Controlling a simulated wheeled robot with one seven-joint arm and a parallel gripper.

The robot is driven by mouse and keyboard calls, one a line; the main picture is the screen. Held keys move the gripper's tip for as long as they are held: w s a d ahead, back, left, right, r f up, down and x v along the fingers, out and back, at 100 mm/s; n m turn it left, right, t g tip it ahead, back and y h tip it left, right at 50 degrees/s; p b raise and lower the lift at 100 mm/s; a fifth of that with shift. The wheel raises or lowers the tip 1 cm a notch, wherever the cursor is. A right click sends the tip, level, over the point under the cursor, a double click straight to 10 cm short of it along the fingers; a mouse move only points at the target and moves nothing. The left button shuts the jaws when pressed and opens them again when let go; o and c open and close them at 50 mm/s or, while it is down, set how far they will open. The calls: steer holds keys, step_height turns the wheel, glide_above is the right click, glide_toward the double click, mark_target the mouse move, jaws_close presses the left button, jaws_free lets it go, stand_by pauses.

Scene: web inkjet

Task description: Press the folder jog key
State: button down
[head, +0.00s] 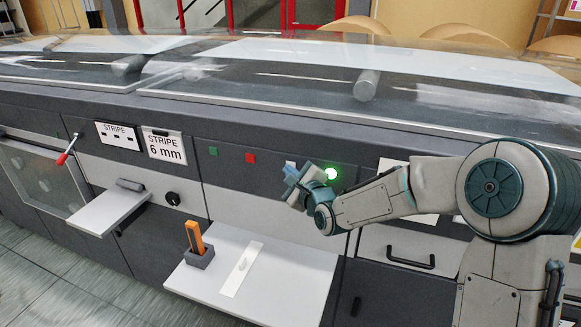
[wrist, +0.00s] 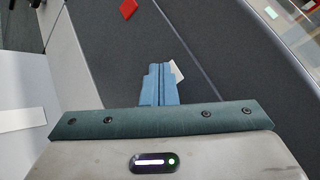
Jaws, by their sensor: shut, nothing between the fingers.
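A small white key (head: 290,164) on the dark front panel is the likely folder jog key; I can read no label on it. My gripper (head: 289,172) is at the panel with its blue fingers shut and empty, partly covering the key in the head view. In the wrist view the shut fingers (wrist: 160,68) point at the dark panel, and a white corner of the key (wrist: 176,71) shows just to the right of the tips. I cannot tell whether the fingers touch the key or the panel.
A green button (head: 213,151) and a red button (head: 250,158) sit left on the same panel; the red one shows in the wrist view (wrist: 128,8). A lit green lamp (head: 332,173) is right of the fingers. A white shelf (head: 205,278) juts out below, with an orange tool (head: 195,238) in a holder.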

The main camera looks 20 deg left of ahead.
steer(key=shift+s, duration=0.7)
steer(key=s, duration=0.3)
steer(key=s+b, duration=0.1)
steer(key=s, duration=0.1)
steer(key=shift+a, duration=0.25)
stand_by(0.4)
